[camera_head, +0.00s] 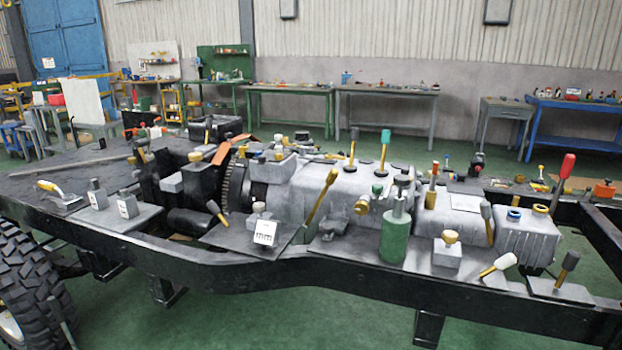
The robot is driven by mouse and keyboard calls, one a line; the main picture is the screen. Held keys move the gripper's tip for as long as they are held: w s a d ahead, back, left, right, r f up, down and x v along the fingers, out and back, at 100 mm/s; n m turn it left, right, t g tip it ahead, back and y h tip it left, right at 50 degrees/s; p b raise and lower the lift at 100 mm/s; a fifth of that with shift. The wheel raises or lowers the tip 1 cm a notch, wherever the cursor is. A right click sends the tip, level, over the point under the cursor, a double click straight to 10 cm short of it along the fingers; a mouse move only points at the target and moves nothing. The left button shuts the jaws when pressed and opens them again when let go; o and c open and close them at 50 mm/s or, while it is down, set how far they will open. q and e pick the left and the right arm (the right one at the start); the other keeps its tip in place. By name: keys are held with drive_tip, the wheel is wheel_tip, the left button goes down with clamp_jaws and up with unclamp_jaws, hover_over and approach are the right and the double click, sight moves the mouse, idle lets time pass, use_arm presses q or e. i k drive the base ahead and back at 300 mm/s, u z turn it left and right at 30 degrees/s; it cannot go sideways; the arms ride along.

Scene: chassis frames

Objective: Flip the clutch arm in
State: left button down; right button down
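Neither of my grippers is in view. A grey engine and gearbox assembly (335,190) sits in a black chassis frame (250,270). Several levers stand on and around it, and no readable label shows which is the clutch arm. A short lever with a dark knob and yellow tip (217,213) leans left beside the toothed flywheel (233,183). An orange bracket (221,153) sits above the flywheel.
A green cylinder (394,232) stands on the front plate. A red-knobbed lever (562,180) rises at the right. A white-knobbed lever (498,264) and a dark-knobbed lever (566,268) lean at the front right. A tyre (30,285) is at lower left. Workbenches line the back wall.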

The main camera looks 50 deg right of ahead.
sight(332, 176)
drive_tip(key=z, duration=0.5)
drive_tip(key=i, duration=1.1)
drive_tip(key=z, duration=0.65)
